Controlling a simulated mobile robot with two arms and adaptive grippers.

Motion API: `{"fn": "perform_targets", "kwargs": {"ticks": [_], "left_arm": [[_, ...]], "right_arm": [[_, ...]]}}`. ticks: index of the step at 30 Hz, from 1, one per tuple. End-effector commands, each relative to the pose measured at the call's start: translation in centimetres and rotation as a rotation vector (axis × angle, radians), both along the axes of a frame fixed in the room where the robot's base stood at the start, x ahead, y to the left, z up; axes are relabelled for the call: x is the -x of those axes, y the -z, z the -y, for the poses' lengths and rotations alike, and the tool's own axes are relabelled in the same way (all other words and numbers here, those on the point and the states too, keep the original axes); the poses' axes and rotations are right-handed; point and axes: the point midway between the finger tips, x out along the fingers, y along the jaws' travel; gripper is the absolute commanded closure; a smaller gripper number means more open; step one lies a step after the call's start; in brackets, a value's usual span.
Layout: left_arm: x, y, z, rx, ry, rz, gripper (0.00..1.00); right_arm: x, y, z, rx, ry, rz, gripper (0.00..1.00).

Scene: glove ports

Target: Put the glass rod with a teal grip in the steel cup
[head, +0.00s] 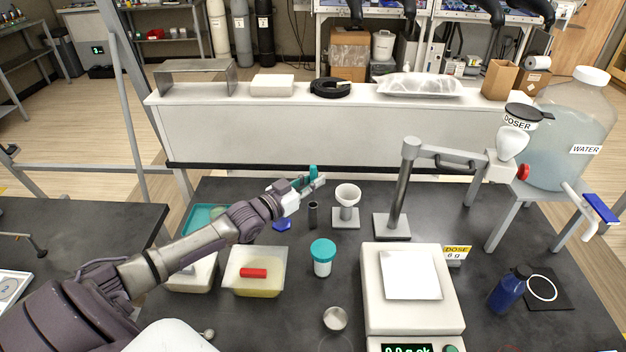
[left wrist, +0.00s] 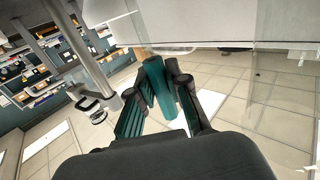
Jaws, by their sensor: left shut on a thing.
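My left gripper (head: 312,182) is shut on the teal grip (head: 313,171) of the glass rod, above the back part of the dark bench. In the left wrist view the teal grip (left wrist: 158,88) stands between the two dark fingers (left wrist: 165,105). The clear glass part of the rod cannot be made out. A small round steel cup (head: 335,318) sits at the front of the bench, left of the white scale, well apart from the gripper. A dark upright cylinder (head: 313,214) stands just below the gripper in the picture. My right gripper is not in view.
A white funnel on a stand (head: 347,196) is close right of the gripper. A teal-lidded jar (head: 322,258) stands between gripper and cup. A tub with a red block (head: 254,272), the white scale (head: 412,300) and a blue bottle (head: 510,289) also occupy the bench.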

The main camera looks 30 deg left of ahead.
Motion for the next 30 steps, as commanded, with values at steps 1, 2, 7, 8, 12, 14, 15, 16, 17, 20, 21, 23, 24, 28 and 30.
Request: {"fn": "perform_targets", "kwargs": {"ticks": [1,2,7,8,12,14,15,16,17,20,21,23,24,28,30], "left_arm": [[-0.01,0.04,0.00,0.000,0.000,0.001,1.00],[-0.01,0.04,0.00,0.000,0.000,0.001,1.00],[-0.01,0.01,0.00,0.000,0.000,0.000,1.00],[0.00,0.02,0.00,0.000,0.000,0.000,0.82],[0.00,0.02,0.00,0.000,0.000,0.000,0.59],[0.00,0.03,0.00,0.000,0.000,0.000,0.54],[0.00,0.03,0.00,0.000,0.000,0.000,0.54],[0.00,0.03,0.00,0.000,0.000,0.000,0.54],[0.00,0.03,-0.01,0.000,0.000,0.000,0.54],[0.00,0.03,0.00,0.000,0.000,0.000,0.54],[0.00,0.03,-0.01,0.000,0.000,0.000,0.54],[0.00,0.03,-0.01,0.000,0.000,0.000,0.54],[0.00,0.03,-0.01,0.000,0.000,0.000,0.54],[0.00,0.03,-0.01,0.000,0.000,0.000,0.54],[0.00,0.03,-0.01,0.000,0.000,0.000,0.54]], "right_arm": [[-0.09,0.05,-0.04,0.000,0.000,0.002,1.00],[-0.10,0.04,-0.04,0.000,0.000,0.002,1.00],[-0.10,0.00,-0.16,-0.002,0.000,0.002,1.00],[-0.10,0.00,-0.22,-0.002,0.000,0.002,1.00],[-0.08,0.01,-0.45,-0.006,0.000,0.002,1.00],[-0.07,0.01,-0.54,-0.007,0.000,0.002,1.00],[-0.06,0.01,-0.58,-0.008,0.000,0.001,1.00],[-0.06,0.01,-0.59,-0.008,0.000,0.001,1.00],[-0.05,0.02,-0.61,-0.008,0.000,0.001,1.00],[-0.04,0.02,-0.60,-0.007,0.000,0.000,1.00],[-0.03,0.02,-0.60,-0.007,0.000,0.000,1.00],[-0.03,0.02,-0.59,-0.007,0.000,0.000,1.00],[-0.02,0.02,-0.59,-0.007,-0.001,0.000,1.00],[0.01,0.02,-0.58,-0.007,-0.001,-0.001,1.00],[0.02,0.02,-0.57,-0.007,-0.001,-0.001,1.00]]}}
